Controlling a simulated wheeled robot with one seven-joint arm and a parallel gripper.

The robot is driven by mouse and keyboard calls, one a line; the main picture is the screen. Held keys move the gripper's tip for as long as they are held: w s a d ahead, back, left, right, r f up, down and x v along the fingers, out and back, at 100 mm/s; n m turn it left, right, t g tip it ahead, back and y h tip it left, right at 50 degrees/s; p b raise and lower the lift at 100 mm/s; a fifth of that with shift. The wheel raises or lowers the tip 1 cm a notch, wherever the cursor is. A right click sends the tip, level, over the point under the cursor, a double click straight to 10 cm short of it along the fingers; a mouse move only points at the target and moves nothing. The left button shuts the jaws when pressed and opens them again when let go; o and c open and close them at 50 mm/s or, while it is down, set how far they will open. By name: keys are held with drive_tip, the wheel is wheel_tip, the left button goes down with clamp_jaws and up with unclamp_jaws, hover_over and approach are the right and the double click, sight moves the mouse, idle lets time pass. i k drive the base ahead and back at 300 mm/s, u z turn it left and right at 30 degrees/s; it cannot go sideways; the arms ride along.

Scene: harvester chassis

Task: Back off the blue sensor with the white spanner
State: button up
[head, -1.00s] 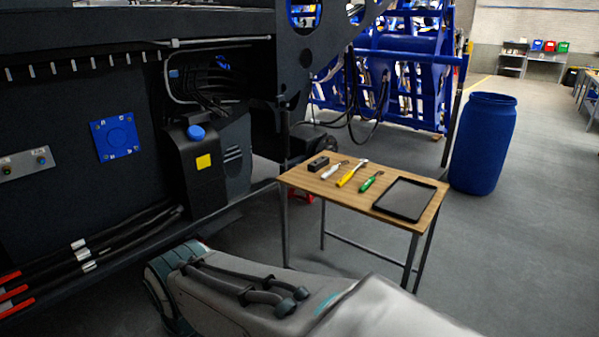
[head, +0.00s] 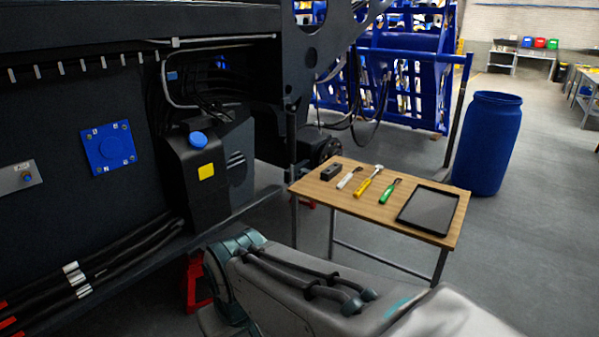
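The white spanner (head: 349,178) lies on the small wooden table (head: 335,199), left of a yellow-handled tool (head: 369,182) and a green-handled tool (head: 390,191). A small blue part (head: 172,75) shows on the dark chassis near a bent grey pipe, but it is too small to tell whether it is the blue sensor. A blue square plate (head: 109,147) with corner bolts is fixed to the chassis wall at left. My gripper is out of view; only links of my arm show at the bottom, in front of the table.
A black tank with a blue cap (head: 198,140) stands against the chassis. A blue barrel (head: 487,143) stands behind the table at right. Open floor lies to the right.

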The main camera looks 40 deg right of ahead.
sight(346, 178)
drive_tip(key=i, duration=1.3)
drive_tip(key=z, duration=1.3)
drive_tip(key=i, duration=1.45)
drive_tip(key=z, duration=0.65)
